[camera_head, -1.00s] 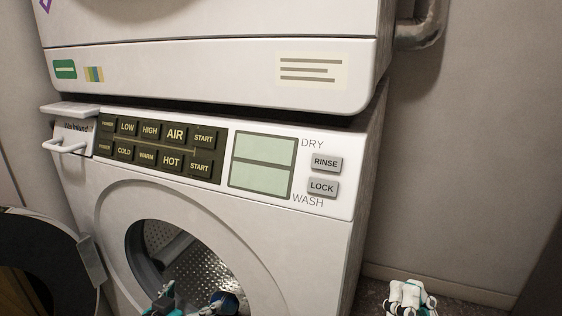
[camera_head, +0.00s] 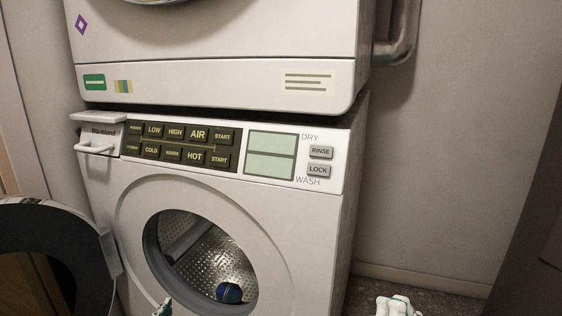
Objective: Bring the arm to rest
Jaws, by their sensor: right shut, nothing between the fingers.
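The stacked washer (camera_head: 105,185) fills the middle of the head view, with its round door hanging open (camera_head: 112,253) at the left. A blue object (camera_head: 228,292) lies inside the metal drum.
An upper machine (camera_head: 210,80) sits on the washer. A drawer handle (camera_head: 95,149) sticks out at the washer's upper left. A pipe (camera_head: 398,40) runs along the wall behind. Floor and bare wall (camera_head: 450,170) are at the right.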

